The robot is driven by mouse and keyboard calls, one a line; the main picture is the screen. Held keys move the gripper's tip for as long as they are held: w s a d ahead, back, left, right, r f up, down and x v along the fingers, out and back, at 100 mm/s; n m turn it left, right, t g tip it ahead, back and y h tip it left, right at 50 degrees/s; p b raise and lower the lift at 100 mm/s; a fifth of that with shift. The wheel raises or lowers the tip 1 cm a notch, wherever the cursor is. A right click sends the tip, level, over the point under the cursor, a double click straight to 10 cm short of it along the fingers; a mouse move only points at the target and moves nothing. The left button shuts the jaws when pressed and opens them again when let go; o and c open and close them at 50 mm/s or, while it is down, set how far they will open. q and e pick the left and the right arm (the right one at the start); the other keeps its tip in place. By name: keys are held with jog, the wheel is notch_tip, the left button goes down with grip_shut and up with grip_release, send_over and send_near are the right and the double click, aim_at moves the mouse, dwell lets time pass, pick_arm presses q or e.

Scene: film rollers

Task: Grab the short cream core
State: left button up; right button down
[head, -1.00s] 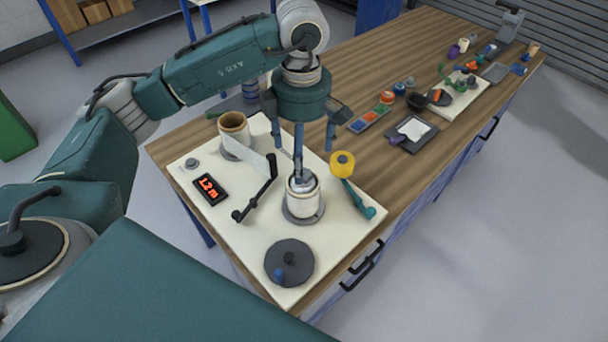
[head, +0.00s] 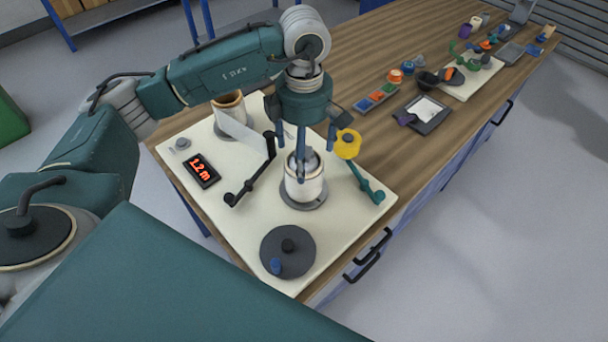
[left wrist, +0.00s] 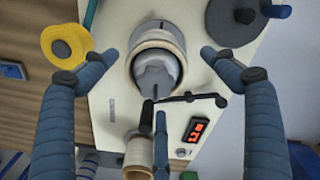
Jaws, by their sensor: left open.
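The short cream core (head: 304,190) stands upright on a round grey base on the pale board, around a grey hub. It also shows in the left wrist view (left wrist: 178,38), below my fingers. My left gripper (head: 304,154) is open directly above it, with its blue-grey fingers spread around the core's top. In the left wrist view the left gripper (left wrist: 160,54) has a finger on either side of the core, with visible gaps, and a third finger at the bottom. My right gripper is not in view.
A taller tan roll (head: 228,106) with a white strip stands behind left. A black arm (head: 252,175) lies left of the core, and a teal arm with a yellow roller (head: 348,144) lies right. A dark disc with knobs (head: 287,251) sits in front. A red-lit display (head: 202,171) is at left.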

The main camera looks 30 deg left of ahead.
aim_at(312, 186)
pick_arm(q)
notch_tip(312, 186, down, 2)
jog(key=shift+a+f, duration=0.1)
jog(key=shift+f, duration=0.05)
jog(key=shift+w+f+p, duration=0.1)
jog(key=shift+f+p, duration=0.45)
notch_tip(312, 186, down, 4)
jog(key=shift+w+r+p, duration=0.15)
jog(key=shift+r+p, duration=0.05)
jog(key=shift+p, duration=0.65)
jog(key=shift+a+f, duration=0.1)
jog(key=shift+f, duration=0.45)
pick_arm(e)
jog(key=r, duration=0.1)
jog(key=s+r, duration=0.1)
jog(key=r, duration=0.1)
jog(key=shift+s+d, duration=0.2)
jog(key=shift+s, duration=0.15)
pick_arm(q)
jog(key=shift+w, duration=0.1)
jog(key=c, duration=1.4)
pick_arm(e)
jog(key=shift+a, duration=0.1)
pick_arm(q)
jog(key=shift+r, duration=0.15)
